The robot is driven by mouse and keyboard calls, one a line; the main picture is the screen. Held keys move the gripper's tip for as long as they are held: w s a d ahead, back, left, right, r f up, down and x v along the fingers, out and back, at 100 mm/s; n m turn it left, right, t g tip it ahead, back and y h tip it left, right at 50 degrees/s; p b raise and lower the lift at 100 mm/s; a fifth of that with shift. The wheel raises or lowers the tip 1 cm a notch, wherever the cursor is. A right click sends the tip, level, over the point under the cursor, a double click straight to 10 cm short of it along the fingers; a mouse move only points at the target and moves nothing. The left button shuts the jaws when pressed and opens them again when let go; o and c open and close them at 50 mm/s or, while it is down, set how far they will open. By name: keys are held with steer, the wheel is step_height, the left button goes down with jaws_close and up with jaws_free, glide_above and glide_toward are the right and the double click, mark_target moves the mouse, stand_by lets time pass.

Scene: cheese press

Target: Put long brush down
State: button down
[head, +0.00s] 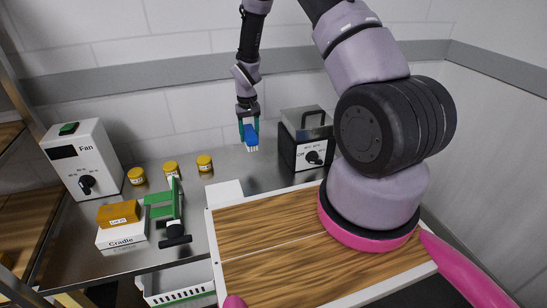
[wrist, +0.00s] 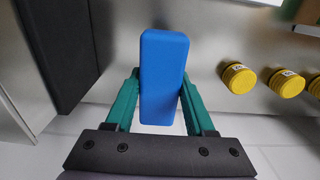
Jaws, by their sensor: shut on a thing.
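The brush (head: 251,138) has a blue body and white bristles that point down in the head view. My gripper (head: 248,123) is shut on the brush and holds it in the air above the metal counter, near the back wall. In the wrist view the blue back of the brush (wrist: 163,75) sits between the green fingers of my gripper (wrist: 163,95). The bristles are hidden in the wrist view. The brush is clear of the counter as far as I can see.
Several yellow-lidded jars (head: 171,168) stand left of the brush. A grey-and-black machine with a knob (head: 307,140) stands close on its right. A white Fan box (head: 84,160), a Cradle box (head: 122,235), a green press-like device (head: 164,200) and a wooden board (head: 265,230) are nearer. A white block (head: 224,193) lies below.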

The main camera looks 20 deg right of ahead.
steer(key=f, duration=0.2)
steer(key=d+f, duration=0.1)
steer(key=f, duration=0.2)
steer(key=shift+w+f, duration=0.1)
steer(key=shift+f, duration=2.45)
steer(key=shift+a+f, duration=0.1)
steer(key=shift+c, duration=1.3)
jaws_free()
